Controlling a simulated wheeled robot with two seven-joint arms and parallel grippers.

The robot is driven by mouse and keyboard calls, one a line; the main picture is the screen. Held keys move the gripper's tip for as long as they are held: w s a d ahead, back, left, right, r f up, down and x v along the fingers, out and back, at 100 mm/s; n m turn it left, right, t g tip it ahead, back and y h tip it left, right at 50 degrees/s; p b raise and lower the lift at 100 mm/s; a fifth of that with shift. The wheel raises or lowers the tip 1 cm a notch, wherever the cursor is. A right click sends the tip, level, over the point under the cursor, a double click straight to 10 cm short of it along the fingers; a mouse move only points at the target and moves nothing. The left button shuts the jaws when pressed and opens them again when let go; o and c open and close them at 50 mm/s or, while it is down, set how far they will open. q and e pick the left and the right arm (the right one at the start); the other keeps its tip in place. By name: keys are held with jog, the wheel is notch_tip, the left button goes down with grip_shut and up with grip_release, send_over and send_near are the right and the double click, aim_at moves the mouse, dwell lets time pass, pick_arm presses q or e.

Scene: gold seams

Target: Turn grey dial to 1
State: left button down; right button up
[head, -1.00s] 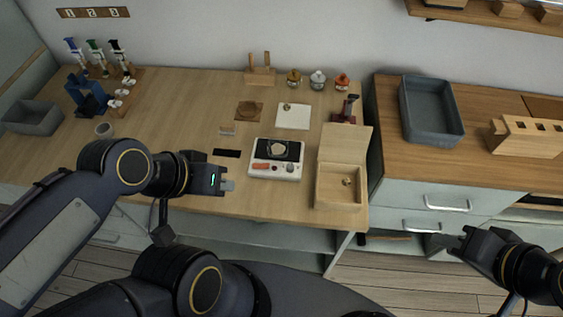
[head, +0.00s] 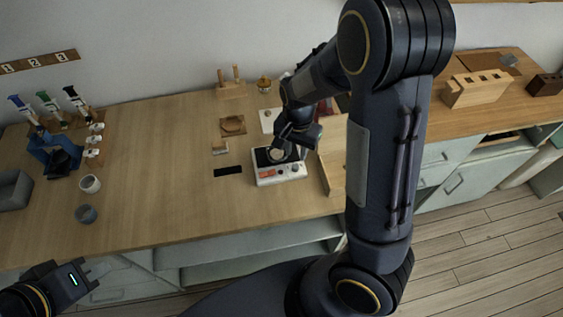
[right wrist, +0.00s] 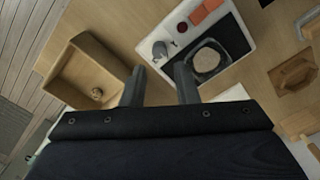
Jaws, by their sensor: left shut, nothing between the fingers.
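The grey dial (right wrist: 160,48) is on the white device (right wrist: 228,14), beside a small red button (right wrist: 182,27). Its pointer setting and any numbers are too small to read. The device (head: 281,178) also shows on the table in the head view. My right gripper (right wrist: 161,68) is open and empty above the device's edge, its fingertips just short of the dial; whether they touch it cannot be told. In the head view my right gripper (head: 297,143) partly covers the device. My left gripper (head: 96,270) is shut and empty at the lower left, away from the device.
An orange panel (right wrist: 208,10) and a black pad with a round pale piece (right wrist: 206,61) are on the device. An open wooden box (right wrist: 64,77) stands beside it. My right arm hides much of the table's right side.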

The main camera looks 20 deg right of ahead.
aim_at(295, 165)
notch_tip(295, 165, down, 6)
jog(key=shift+f, duration=0.2)
jog(key=shift+c, duration=0.2)
grip_shut()
jog(key=shift+n, duration=0.3)
jog(key=n+b, duration=0.2)
jog(key=n, duration=0.3)
jog(key=n+b, duration=0.1)
jog(key=n, duration=0.5)
jog(key=shift+b, duration=0.4)
jog(key=shift+r+n, duration=0.1)
jog(key=shift+n, duration=0.2)
